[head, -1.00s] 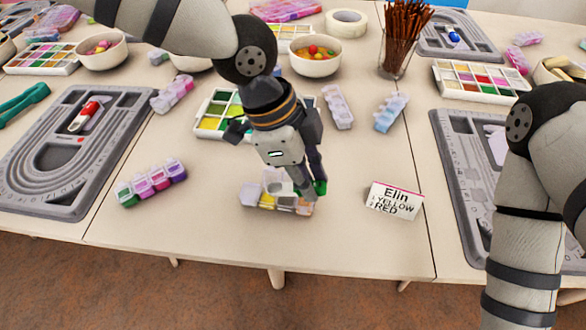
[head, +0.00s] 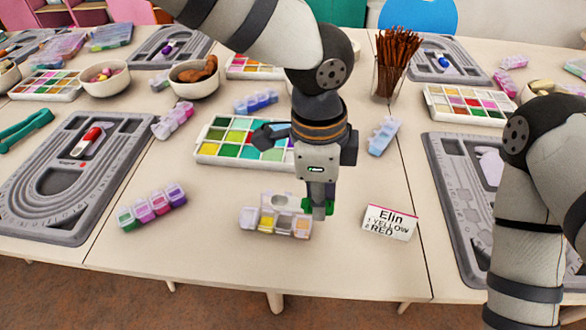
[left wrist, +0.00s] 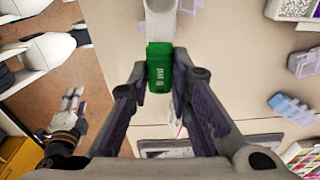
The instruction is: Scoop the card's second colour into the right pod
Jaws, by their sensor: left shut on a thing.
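The card (head: 389,222) reads "Elin", YELLOW, then RED, and stands on the table at the front right. Left of it is a clear pod strip (head: 247,221) with lids up; a compartment left of its middle shows yellow, and the right end is too small to read. My left gripper (head: 318,207) points down at the strip's right end, shut on a green handle. In the left wrist view the green handle (left wrist: 160,75) sits between the fingertips, a pale part beyond it. My right gripper (left wrist: 70,103) shows small at the left of that view; its jaws are unclear.
A palette (head: 207,148) of coloured wells lies behind the strip. A closed pod strip (head: 152,207) is at left. Grey bead boards (head: 50,225) lie on both sides. A brush cup (head: 391,78) and bowls (head: 196,90) stand farther back.

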